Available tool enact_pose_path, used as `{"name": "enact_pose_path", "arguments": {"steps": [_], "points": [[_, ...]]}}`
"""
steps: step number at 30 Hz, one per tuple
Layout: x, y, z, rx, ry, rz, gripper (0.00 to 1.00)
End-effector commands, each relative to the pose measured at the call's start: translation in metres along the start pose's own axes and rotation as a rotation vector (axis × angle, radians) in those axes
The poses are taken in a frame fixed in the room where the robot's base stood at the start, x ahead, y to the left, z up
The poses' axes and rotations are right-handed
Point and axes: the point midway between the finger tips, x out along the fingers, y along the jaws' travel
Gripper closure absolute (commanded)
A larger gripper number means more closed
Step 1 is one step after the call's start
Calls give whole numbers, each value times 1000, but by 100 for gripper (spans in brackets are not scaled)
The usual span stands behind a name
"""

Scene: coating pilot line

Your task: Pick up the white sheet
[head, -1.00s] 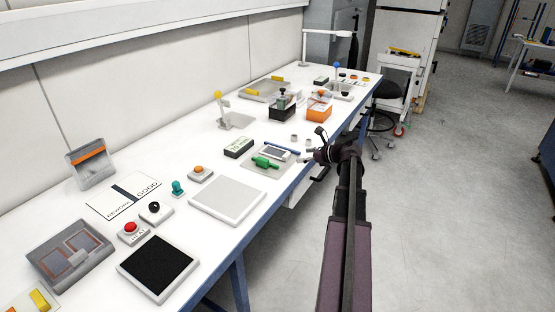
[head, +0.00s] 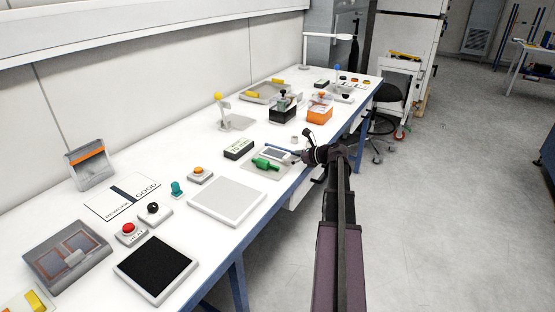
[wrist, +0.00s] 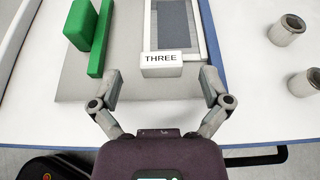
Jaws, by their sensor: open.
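My gripper (head: 299,156) is at the bench's front edge, beside a small pale framed piece with a grey centre (head: 276,154). In the wrist view this framed piece (wrist: 181,22) has a white block labelled THREE (wrist: 162,66) at its near end. My open fingers (wrist: 160,85) stand apart on either side of that block, and nothing is between them in a grip. I cannot tell surely whether the framed piece is the white sheet. A larger flat white square (head: 228,202) lies farther left on the bench.
A green tool (head: 266,164) lies left of the framed piece on a grey mat (wrist: 75,88). A blue bar (wrist: 214,40) runs along its right. Grey cups (wrist: 287,30) stand farther right. A black pad (head: 155,266) and button boxes are at the near left.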

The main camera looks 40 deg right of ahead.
Motion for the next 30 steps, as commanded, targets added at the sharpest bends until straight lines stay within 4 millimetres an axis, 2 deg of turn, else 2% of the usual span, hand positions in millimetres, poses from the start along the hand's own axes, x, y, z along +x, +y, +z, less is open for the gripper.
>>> {"name": "enact_pose_path", "arguments": {"steps": [3,7,24,26,30], "points": [[15,0,-2,-1,0,2,3],[21,-1,-1,1,0,-1,3],[21,-1,0,1,0,-1,3],[21,-1,0,1,0,-1,18],[21,-1,0,1,0,-1,59]]}}
